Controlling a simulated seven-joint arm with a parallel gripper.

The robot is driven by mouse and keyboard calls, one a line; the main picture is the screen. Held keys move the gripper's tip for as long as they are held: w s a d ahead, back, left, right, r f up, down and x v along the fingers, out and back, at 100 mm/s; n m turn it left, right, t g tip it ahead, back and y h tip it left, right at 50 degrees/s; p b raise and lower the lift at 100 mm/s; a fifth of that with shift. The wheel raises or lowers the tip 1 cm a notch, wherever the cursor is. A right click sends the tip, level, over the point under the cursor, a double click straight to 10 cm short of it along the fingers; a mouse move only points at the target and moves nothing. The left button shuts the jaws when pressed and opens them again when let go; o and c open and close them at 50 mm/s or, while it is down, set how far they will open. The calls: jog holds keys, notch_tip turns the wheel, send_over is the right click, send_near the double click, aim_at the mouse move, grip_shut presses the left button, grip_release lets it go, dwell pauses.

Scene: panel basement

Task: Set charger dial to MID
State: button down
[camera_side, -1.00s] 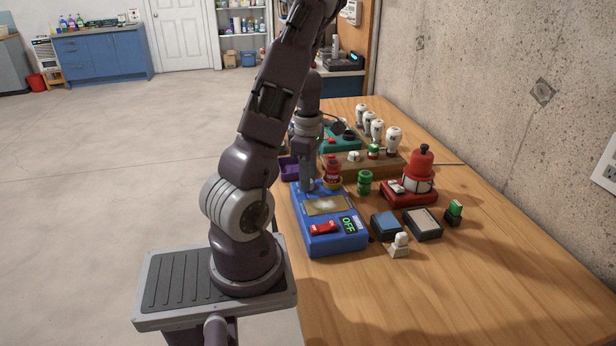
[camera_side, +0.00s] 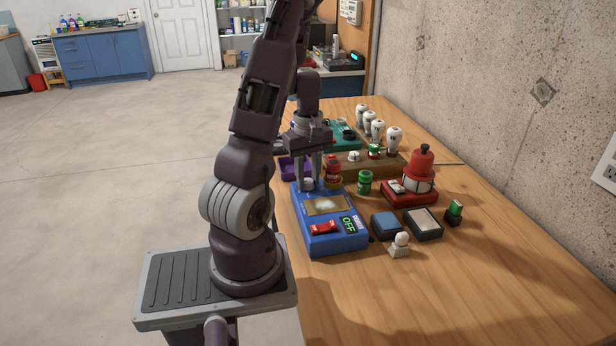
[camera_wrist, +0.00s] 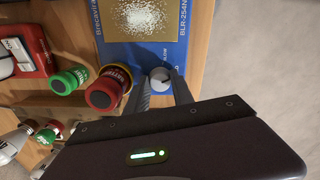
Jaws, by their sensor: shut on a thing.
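A red-capped jar (camera_wrist: 104,92) stands close beside my gripper, with a green can (camera_side: 365,183) near it. A red device (camera_side: 412,190), white bulbs (camera_side: 378,130) and a purple tray (camera_side: 291,168) are around.

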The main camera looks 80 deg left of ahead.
jog(key=shift+m, duration=0.4)
jog(key=c, duration=1.1)
grip_release()
